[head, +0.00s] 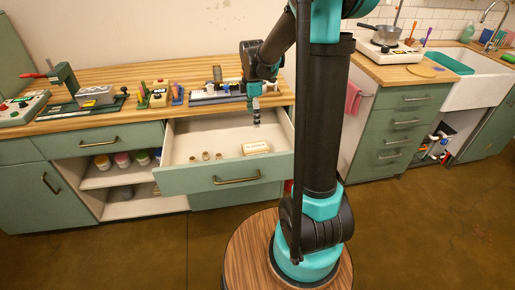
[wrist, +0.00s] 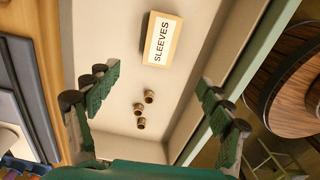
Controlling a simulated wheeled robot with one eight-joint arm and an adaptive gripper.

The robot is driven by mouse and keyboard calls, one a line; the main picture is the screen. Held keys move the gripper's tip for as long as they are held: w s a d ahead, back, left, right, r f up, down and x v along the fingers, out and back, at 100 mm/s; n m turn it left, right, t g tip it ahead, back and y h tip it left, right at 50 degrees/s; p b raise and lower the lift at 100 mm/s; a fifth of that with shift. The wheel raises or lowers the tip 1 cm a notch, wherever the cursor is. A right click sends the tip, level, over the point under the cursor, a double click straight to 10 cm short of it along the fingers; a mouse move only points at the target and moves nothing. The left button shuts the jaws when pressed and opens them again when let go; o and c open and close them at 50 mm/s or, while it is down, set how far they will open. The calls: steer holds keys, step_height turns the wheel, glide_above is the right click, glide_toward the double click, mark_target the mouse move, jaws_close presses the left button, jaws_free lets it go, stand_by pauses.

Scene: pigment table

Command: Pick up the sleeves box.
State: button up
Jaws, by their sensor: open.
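The sleeves box (head: 256,148) is a small cream box with a label, lying on the floor of the open drawer (head: 185,148), toward its right side. In the wrist view the sleeves box (wrist: 161,40) shows its white label reading SLEEVES, beyond the fingertips and between their lines. My gripper (head: 256,115) is above the drawer, over and slightly behind the box, pointing down. In the wrist view my gripper (wrist: 160,95) has its two green fingers wide apart with nothing between them. It is apart from the box.
Several small brown cylinders (head: 205,156) stand in the drawer left of the box. The drawer front (head: 225,178) and side walls rise around them. The wooden counter (head: 130,75) behind holds tools and a dark tray (head: 215,97). Drawer floor around the box is mostly bare.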

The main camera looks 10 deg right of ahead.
glide_toward(255, 146)
steer(key=f, duration=0.5)
steer(key=shift+a+f, duration=0.2)
steer(key=shift+a, duration=0.05)
steer(key=shift+d+f, duration=0.2)
steer(key=shift+f, duration=1.1)
steer(key=shift+d+f, duration=0.15)
steer(key=shift+f, duration=1.15)
steer(key=shift+c, duration=0.6)
steer(key=c, duration=1.2)
